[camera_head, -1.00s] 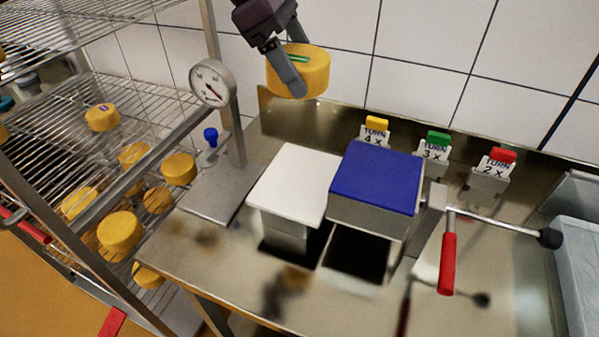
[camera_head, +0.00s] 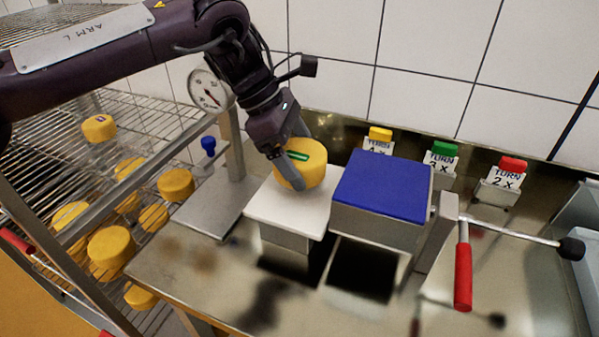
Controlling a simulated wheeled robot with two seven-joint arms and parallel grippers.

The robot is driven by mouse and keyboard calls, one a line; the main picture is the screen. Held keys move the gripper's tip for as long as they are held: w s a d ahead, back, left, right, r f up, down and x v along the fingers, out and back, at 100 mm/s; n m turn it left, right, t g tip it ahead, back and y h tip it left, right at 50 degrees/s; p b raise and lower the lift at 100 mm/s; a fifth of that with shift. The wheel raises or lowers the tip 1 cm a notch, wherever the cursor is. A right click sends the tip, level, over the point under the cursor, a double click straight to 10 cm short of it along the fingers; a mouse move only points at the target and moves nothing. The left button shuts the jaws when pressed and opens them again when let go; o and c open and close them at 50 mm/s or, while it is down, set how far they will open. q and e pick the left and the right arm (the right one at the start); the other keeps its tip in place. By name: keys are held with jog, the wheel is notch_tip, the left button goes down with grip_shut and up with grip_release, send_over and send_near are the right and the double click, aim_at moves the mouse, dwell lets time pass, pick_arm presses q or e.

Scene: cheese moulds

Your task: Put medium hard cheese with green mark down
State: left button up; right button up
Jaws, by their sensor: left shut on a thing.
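A yellow cheese wheel with a green mark (camera_head: 312,168) on its upper face is in my left gripper (camera_head: 290,172). The gripper is shut on it, with a grey finger across its near left side. The cheese is over the back part of a white square plate (camera_head: 282,207) on a metal block. I cannot tell whether it touches the plate. My right gripper is out of view.
A blue-topped metal box (camera_head: 383,189) stands right of the plate, beside a red-handled crank (camera_head: 463,275). A dial gauge (camera_head: 207,90) stands on a post at left. Yellow, green and red "TURN" markers (camera_head: 441,157) line the back. A wire rack (camera_head: 140,118) holds several cheeses.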

aim_at(285, 149)
pick_arm(q)
notch_tip(285, 149, down, 4)
jog(key=shift+r, duration=0.2)
jog(key=o, duration=0.8)
jog(key=p+v, duration=0.1)
jog(key=v, duration=0.9)
jog(key=shift+a+r, duration=0.15)
jog(key=shift+r, duration=0.2)
jog(key=shift+w+a+r+p, duration=0.1)
jog(key=shift+a+r+p, duration=0.2)
jog(key=shift+a+r, duration=0.15)
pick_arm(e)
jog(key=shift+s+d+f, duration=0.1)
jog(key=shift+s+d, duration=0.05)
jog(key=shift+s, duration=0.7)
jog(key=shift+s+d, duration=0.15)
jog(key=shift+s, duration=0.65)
pick_arm(q)
jog(key=shift+r, duration=0.1)
